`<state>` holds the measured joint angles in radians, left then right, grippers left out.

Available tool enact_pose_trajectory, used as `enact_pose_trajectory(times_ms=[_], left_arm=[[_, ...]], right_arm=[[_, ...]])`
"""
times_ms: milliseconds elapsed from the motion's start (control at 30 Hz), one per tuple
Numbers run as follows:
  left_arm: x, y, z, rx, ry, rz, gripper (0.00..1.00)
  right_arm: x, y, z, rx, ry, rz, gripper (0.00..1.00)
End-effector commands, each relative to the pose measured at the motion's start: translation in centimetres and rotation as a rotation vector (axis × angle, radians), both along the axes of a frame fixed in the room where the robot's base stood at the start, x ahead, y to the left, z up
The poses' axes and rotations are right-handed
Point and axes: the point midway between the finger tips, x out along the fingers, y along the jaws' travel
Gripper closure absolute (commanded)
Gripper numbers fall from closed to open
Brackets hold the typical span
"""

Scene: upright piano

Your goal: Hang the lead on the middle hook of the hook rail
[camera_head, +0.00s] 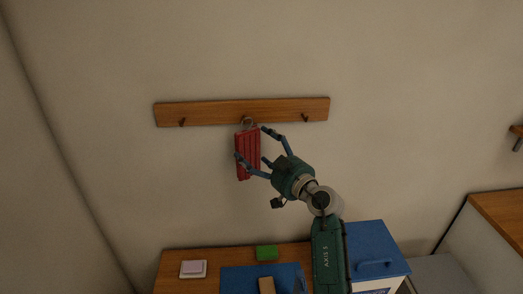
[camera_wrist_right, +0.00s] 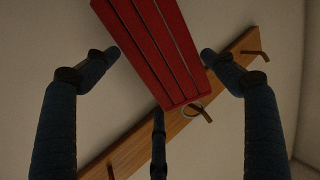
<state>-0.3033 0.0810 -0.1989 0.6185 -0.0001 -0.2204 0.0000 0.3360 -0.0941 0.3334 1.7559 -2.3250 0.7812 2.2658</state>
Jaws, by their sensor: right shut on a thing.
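The red lead (camera_head: 243,160), a folded ribbed bundle with a pale ring at its top, hangs upright just below the middle of the wooden hook rail (camera_head: 215,111). My right gripper (camera_head: 254,146) reaches it from the lower right and is shut on it, with fingers on both sides. The right wrist view shows the lead (camera_wrist_right: 155,45) between the fingers and its ring (camera_wrist_right: 190,112) at the middle hook (camera_wrist_right: 204,114). I cannot tell whether the ring is around the hook or only beside it. My left gripper is out of view.
The rail's left hook (camera_head: 182,122) and right hook (camera_head: 306,118) are empty. A blue-lidded box (camera_head: 372,243) stands at the right.

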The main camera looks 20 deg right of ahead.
Motion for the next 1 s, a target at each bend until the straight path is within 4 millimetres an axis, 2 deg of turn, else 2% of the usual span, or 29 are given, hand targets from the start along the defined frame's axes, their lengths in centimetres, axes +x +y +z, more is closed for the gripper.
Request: enact_pose_trajectory(times_ms=[33,400,433,500,833,1000], left_arm=[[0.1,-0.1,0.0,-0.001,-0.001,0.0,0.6],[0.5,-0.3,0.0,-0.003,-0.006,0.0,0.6],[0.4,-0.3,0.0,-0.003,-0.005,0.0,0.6],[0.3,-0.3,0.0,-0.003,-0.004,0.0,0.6],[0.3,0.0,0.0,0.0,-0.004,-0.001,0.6],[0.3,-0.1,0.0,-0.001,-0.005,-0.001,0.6]], right_arm=[[0.0,-0.8,0.0,0.003,-0.001,-0.016,0.44],[0.0,-0.9,0.1,0.005,-0.003,-0.02,0.44],[0.0,-0.9,0.1,0.005,-0.003,-0.02,0.1],[0.0,-0.8,0.1,0.005,-0.003,-0.018,0.0],[-0.2,-0.6,0.0,0.003,0.0,-0.01,0.0],[-2.3,-1.3,0.0,0.003,-0.001,-0.01,0.0]])
